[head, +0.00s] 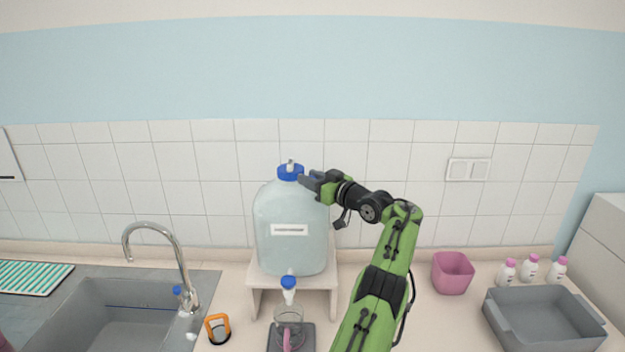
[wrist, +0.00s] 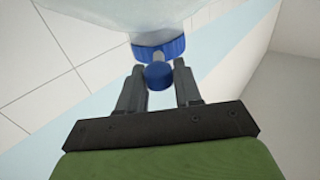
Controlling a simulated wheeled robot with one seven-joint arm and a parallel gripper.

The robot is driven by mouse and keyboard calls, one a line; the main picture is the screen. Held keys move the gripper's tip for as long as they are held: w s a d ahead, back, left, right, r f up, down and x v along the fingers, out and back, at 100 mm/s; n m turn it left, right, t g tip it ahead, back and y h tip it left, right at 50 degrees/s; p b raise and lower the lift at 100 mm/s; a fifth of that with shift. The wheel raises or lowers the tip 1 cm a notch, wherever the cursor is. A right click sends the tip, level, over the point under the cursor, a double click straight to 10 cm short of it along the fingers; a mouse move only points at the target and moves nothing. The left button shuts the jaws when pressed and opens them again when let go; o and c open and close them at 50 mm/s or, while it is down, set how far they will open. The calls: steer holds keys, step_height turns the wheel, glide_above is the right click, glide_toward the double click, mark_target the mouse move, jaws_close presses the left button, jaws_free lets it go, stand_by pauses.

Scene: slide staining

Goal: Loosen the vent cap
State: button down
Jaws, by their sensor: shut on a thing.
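A large translucent carboy (head: 290,210) with a white label stands on a small white stand. A wide blue lid (head: 289,173) tops its neck, and it also shows in the wrist view (wrist: 160,48). In the wrist view, a small round blue vent cap (wrist: 159,76) on a short pale stem sits just past the lid, between my two fingers. My gripper (head: 304,179) reaches in from the right at lid height. Its fingers, also seen in the wrist view (wrist: 159,88), are shut on the vent cap. In the head view the fingers hide the vent cap.
A blue-topped spigot (head: 289,284) stands at the carboy's lower front, above a clear jug (head: 289,316). A sink (head: 125,315) with a tall faucet (head: 165,240) is at left. A pink bin (head: 453,273), several white bottles and a grey basin (head: 543,318) are at right.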

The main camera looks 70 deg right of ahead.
steer(key=c, duration=1.2)
jaws_free()
steer(key=o, duration=0.3)
steer(key=shift+w+d, duration=0.1)
steer(key=shift+w, duration=0.05)
steer(key=b+v, duration=0.6)
steer(key=v, duration=0.9)
steer(key=shift+s+f+b, duration=0.1)
steer(key=shift+s+b, duration=0.2)
steer(key=shift+s, duration=0.1)
steer(key=shift+w, duration=0.1)
